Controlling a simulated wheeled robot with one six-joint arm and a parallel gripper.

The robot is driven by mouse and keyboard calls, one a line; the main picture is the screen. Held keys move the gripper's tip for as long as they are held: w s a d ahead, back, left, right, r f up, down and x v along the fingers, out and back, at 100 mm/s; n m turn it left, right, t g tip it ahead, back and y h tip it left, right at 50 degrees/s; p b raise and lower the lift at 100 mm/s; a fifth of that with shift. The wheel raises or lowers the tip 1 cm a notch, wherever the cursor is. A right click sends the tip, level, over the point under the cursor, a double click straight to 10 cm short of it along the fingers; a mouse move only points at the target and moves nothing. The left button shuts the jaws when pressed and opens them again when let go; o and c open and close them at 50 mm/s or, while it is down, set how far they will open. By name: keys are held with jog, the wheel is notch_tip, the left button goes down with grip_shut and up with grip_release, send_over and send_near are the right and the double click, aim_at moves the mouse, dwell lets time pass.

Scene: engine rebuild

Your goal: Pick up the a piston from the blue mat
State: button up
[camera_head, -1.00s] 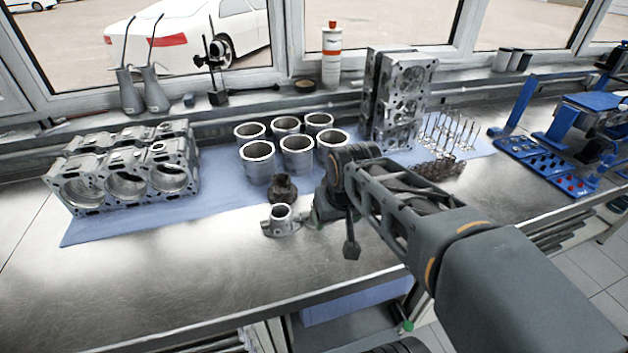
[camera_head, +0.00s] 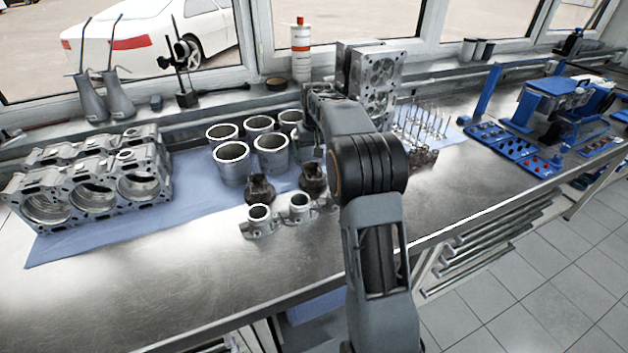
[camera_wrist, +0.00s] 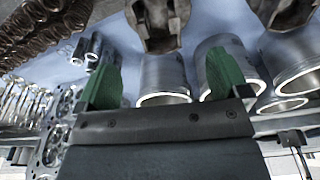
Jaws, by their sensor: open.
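Two dark brown pistons stand side by side near the front of the blue mat (camera_head: 195,198), a left one (camera_head: 260,188) and a right one (camera_head: 312,178). In the wrist view one piston (camera_wrist: 160,22) is at the top centre and another (camera_wrist: 285,10) is at the top right, both cut off by the frame. My gripper (camera_wrist: 165,80) is open, with its green fingers apart. A cylinder liner (camera_wrist: 163,82) shows between the fingers in that view; I cannot tell the distance. In the head view my arm mostly hides the gripper.
Several grey liners (camera_head: 231,162) stand behind the pistons. Grey bearing-cap-like parts (camera_head: 259,220) are in front. An engine block (camera_head: 92,182) is at left. Upright cylinder heads (camera_head: 374,82) and valves (camera_head: 422,125) are behind and right of my arm. The front bench top is clear.

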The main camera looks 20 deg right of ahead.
aim_at(313, 178)
jog(key=shift+w+d+f+p, duration=0.15)
jog(key=shift+w+f, duration=0.1)
jog(key=shift+f, duration=1.4)
jog(key=shift+w+f+p, duration=0.2)
jog(key=shift+f, duration=1.4)
jog(key=shift+w+d+f+p, duration=0.15)
jog(key=shift+w+f, duration=0.1)
jog(key=shift+f, duration=1.4)
jog(key=c, duration=1.2)
jog(key=shift+r, duration=0.1)
jog(key=shift+c, duration=0.4)
